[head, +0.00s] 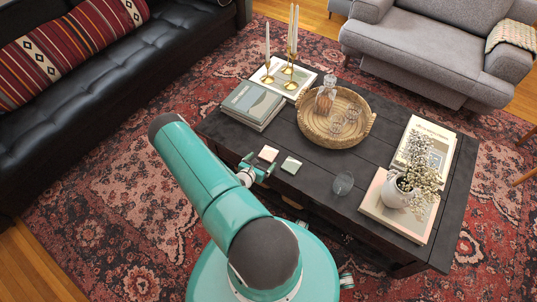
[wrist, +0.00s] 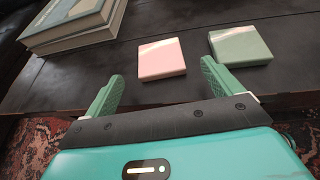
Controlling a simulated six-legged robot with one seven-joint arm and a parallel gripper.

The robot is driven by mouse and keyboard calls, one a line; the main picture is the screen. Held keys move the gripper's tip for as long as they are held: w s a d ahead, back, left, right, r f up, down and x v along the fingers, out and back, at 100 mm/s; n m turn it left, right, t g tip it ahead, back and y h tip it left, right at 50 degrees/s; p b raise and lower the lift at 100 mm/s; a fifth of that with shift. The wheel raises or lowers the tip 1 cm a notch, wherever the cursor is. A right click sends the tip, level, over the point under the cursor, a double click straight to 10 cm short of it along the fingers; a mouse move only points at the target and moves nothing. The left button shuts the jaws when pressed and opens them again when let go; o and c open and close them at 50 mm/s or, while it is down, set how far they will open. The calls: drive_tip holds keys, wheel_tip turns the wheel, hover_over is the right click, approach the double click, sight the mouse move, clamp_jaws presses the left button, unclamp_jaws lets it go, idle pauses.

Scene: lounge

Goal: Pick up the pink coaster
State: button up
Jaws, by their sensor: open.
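The pink coaster (wrist: 161,58) is a small square with a pale top, lying flat on the dark wooden coffee table (head: 240,140) near its front edge. In the head view the pink coaster (head: 268,153) shows just beyond my gripper (head: 258,169). In the wrist view my gripper (wrist: 163,88) is open and empty, its two green fingers apart and pointing at the table. The pink coaster is ahead of the fingers, between their lines, and not touched. A green coaster (wrist: 240,47) lies to its right, ahead of the right finger.
Stacked books (wrist: 75,22) lie left of the coasters. A wicker tray (head: 320,139) with a decanter stands behind them. A glass (head: 343,183) and a white flower vase (head: 397,192) are to the right. Brass candle holders (head: 291,86) stand at the back. Sofas flank the table.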

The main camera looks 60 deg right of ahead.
sight(268, 154)
drive_tip(key=x, duration=0.5)
drive_tip(key=shift+d, duration=0.15)
drive_tip(key=shift+c, duration=0.2)
drive_tip(key=c, duration=1.1)
drive_tip(key=shift+r, duration=0.1)
